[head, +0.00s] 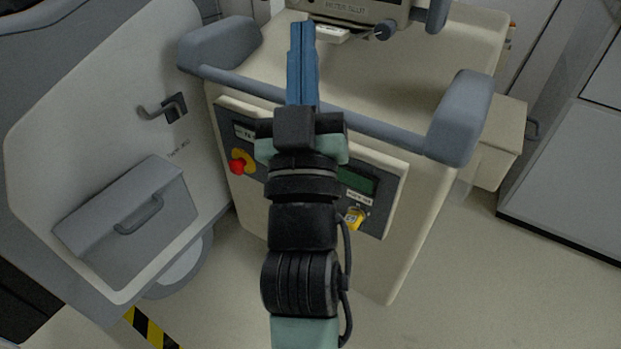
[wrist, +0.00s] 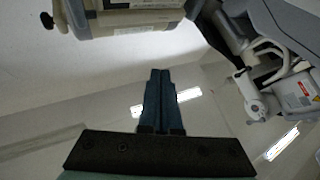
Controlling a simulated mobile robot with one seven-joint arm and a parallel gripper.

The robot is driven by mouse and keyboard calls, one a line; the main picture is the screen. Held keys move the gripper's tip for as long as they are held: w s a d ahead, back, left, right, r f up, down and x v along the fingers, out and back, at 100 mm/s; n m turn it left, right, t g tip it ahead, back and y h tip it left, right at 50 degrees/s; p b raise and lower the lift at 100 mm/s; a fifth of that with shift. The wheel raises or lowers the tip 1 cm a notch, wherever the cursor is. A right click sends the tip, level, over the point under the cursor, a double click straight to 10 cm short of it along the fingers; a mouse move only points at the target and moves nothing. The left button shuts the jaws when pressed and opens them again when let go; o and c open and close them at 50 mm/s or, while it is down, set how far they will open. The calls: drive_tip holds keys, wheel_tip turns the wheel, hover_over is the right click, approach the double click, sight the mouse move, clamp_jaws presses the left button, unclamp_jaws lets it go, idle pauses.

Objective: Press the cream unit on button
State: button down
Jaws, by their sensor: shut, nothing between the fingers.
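The cream unit (head: 400,270) is a cart with grey corner bumpers and a bar handle in the head view. Its dark front panel (head: 378,228) carries a red button on a yellow base (head: 238,165), a green display (head: 357,181) and a yellow switch (head: 355,216). I cannot tell which part is the on button; my arm hides the panel's middle. My gripper (head: 301,26) has its blue fingers shut and empty, reaching above the handle and the cart's top. The shut fingers also show in the wrist view (wrist: 160,75).
A device with a dark knob (head: 383,31) stands at the back of the cart's top. The grey bar handle (head: 385,137) runs across the cart's front. A large grey-white cart (head: 75,140) stands close on the left. Floor is clear at the lower right.

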drive_tip(key=s+a+f+n+g+y+b, duration=0.1)
drive_tip(key=a+f+n+y+b, duration=0.1)
drive_tip(key=f, duration=1.5)
drive_tip(key=s+a+f+n+g+y+b, duration=0.1)
drive_tip(key=a+f+n+g+y+b, duration=0.1)
drive_tip(key=f, duration=1.5)
drive_tip(key=shift+a+f+n+g+b, duration=0.3)
drive_tip(key=shift+a+f+n+b, duration=0.1)
drive_tip(key=shift+n+b, duration=0.4)
drive_tip(key=w+d, duration=0.5)
drive_tip(key=w, duration=0.2)
drive_tip(key=shift+p, duration=0.35)
drive_tip(key=shift+d, duration=0.15)
drive_tip(key=shift+w+d, duration=0.2)
drive_tip(key=shift+w, duration=0.1)
